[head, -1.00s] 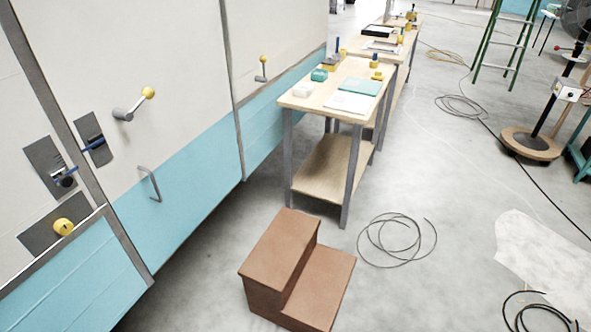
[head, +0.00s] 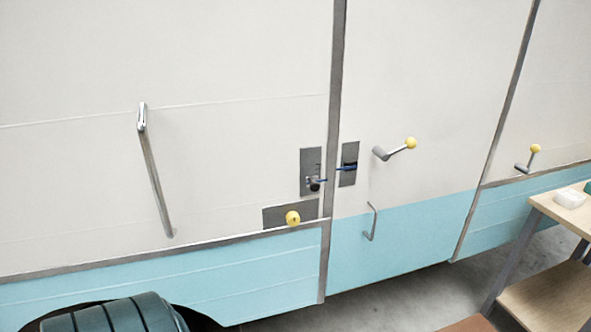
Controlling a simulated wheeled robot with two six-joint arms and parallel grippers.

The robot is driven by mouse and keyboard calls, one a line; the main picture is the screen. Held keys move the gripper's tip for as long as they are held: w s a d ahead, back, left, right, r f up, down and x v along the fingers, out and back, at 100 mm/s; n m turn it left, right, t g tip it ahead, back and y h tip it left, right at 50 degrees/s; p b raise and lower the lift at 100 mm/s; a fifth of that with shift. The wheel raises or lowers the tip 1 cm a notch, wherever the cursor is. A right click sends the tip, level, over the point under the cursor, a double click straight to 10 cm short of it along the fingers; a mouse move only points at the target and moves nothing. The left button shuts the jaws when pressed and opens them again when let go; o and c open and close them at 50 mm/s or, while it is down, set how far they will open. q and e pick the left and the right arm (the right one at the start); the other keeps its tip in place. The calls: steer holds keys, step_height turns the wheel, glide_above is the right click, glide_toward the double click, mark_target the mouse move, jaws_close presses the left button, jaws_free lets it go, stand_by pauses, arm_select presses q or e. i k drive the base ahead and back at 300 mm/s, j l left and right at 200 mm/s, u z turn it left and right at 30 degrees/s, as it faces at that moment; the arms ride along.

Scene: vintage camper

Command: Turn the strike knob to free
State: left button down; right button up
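A round yellow knob (head: 293,218) sits on a dark grey plate (head: 272,217) on the camper's side, left of the door seam. Just above it, a second grey plate (head: 309,162) carries a small dark knob (head: 315,185). A thin blue bar (head: 340,168) reaches from there across the seam to a grey plate (head: 348,178) on the door. No label shows, so I cannot tell for certain which knob is the strike knob, nor its setting. Neither gripper is in view.
The door bears a yellow-tipped lever (head: 396,149) and a grey pull handle (head: 371,222). A long grab rail (head: 155,180) is on the left. A ribbed dark teal object (head: 115,315) stands bottom left. A wooden table (head: 560,212) and brown step (head: 470,324) are at right.

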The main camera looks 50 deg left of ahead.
mark_target(293, 219)
steer(key=u, duration=1.6)
